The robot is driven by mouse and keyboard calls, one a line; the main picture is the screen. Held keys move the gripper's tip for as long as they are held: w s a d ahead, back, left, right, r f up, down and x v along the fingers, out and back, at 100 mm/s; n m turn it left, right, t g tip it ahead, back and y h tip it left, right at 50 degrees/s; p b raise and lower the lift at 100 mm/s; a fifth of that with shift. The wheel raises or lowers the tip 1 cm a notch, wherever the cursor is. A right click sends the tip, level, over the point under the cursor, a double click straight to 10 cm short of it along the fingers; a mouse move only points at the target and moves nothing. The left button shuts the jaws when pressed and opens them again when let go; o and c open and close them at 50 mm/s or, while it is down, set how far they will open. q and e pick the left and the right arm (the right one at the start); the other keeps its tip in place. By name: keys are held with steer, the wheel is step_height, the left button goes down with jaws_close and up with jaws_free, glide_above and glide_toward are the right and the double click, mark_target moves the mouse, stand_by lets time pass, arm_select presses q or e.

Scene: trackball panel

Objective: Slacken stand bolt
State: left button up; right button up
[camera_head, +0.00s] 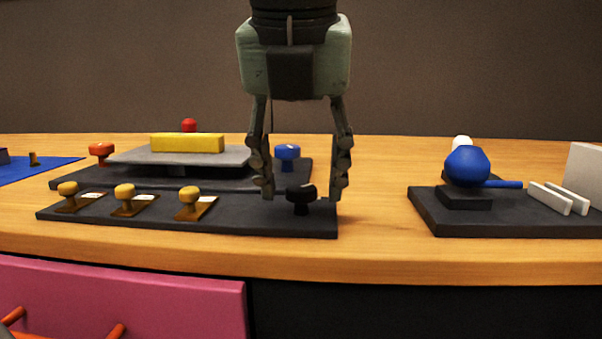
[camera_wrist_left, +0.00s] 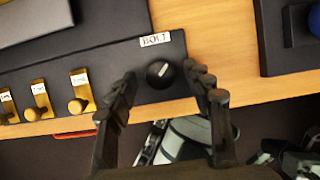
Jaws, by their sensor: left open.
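The stand bolt is a black round knob (camera_head: 301,194) at the right end of the dark front panel (camera_head: 240,217). In the left wrist view the knob (camera_wrist_left: 160,74) shows a light pointer mark, and a label (camera_wrist_left: 155,39) reading "BOLT" lies beside it. My left gripper (camera_head: 305,196) points straight down with its fingers open, one on each side of the knob; a gap shows on both sides in the head view. In the left wrist view its fingertips (camera_wrist_left: 170,88) also stand apart around the knob.
Several yellow knobs (camera_head: 124,195) line the same panel to the left. Behind stands a grey plate with a yellow block (camera_head: 187,143), an orange knob (camera_head: 101,151) and a blue knob (camera_head: 287,153). A blue trackball-like ball (camera_head: 466,165) sits on a separate base at right. Bare table lies between.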

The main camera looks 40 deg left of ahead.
arm_select(q)
steer(key=shift+r, duration=0.1)
steer(key=v, duration=1.2)
